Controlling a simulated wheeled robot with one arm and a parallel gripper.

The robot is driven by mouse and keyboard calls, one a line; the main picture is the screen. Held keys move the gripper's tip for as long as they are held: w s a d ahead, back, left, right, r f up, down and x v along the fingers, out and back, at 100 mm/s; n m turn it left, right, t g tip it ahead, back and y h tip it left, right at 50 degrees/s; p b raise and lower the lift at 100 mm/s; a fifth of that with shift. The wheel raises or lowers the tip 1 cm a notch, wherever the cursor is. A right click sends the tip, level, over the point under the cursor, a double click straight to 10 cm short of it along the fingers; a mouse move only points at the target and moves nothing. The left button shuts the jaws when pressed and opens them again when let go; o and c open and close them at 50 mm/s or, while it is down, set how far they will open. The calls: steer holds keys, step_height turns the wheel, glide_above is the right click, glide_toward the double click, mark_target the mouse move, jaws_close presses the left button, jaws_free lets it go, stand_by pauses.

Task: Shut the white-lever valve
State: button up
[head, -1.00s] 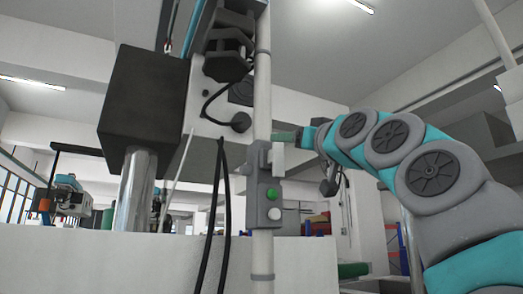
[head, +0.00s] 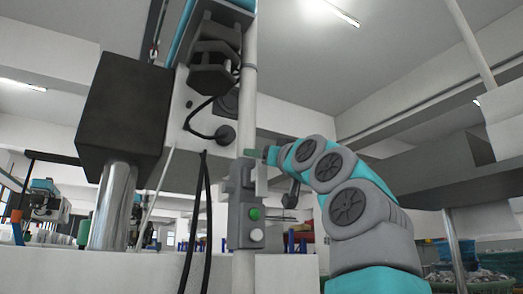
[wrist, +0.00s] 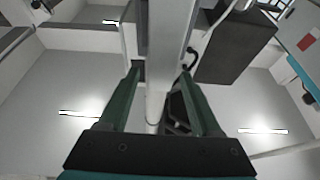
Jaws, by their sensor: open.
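The valve is a small grey body with a pale, roughly upright lever (head: 248,178), on the vertical white pipe in the head view. It sits just above a grey button box (head: 245,223) with one green and one white button. My gripper (head: 254,154) reaches in from the right, its green fingertips at the top of the valve. In the wrist view the gripper (wrist: 160,75) is open, one green finger on each side of a pale block and the pipe. I cannot tell whether the fingers touch the lever.
The vertical pipe (head: 249,110) runs above and below the valve. A dark box (head: 124,112) on a shiny column stands to the left. Black cables (head: 197,215) hang close to the valve's left. A grey hood (head: 425,170) lies behind my arm at the right.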

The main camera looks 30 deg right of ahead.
steer(key=shift+w+r, duration=0.1)
steer(key=shift+w, duration=0.1)
jaws_close()
stand_by(0.6)
